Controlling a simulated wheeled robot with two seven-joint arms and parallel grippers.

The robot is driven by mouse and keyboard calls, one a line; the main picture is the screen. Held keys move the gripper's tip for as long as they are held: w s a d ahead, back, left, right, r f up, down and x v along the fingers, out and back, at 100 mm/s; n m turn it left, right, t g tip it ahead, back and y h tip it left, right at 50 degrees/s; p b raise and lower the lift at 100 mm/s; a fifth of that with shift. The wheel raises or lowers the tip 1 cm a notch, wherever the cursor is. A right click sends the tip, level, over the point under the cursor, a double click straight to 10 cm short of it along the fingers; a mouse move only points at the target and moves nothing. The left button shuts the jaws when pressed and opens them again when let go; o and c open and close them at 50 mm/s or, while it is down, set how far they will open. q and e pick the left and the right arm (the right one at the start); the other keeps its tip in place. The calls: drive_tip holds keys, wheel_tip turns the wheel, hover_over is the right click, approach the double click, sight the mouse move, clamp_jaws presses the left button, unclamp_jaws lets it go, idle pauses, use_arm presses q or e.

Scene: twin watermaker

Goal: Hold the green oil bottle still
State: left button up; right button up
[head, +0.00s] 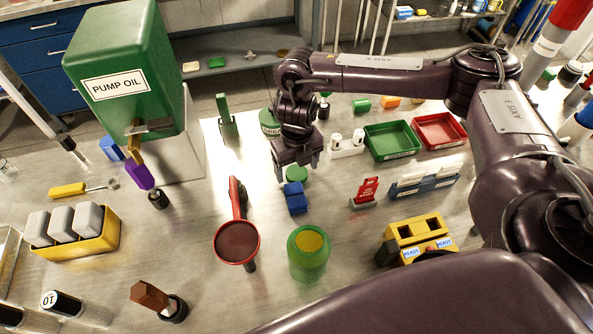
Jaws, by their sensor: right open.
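My right gripper (298,170) points down over the middle of the table, open, with its fingers apart. A small green round cap (297,174) shows between and below its fingertips; I cannot tell whether they touch it. A green rounded container with a pale label (269,122) stands behind the gripper, partly hidden by it. A green see-through jar with a yellow top or contents (308,254) stands upright, nearer to me and apart from the gripper. I cannot tell for sure which of these is the green oil bottle. My left gripper is not in view.
A blue block (295,198) sits just in front of the gripper. A red funnel (237,242) stands left of the green jar. A yellow block (418,235) is at right. Green (392,141) and red (440,131) trays lie behind. A green PUMP OIL tank (125,75) stands at left.

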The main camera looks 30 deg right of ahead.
sight(298, 173)
drive_tip(key=shift+f, duration=0.55)
drive_tip(key=shift+s, duration=0.1)
drive_tip(key=c, duration=1)
drive_tip(key=shift+r, duration=0.1)
drive_tip(key=shift+r, duration=0.45)
wheel_tip(298, 173, up, 19)
drive_tip(key=p, duration=0.3)
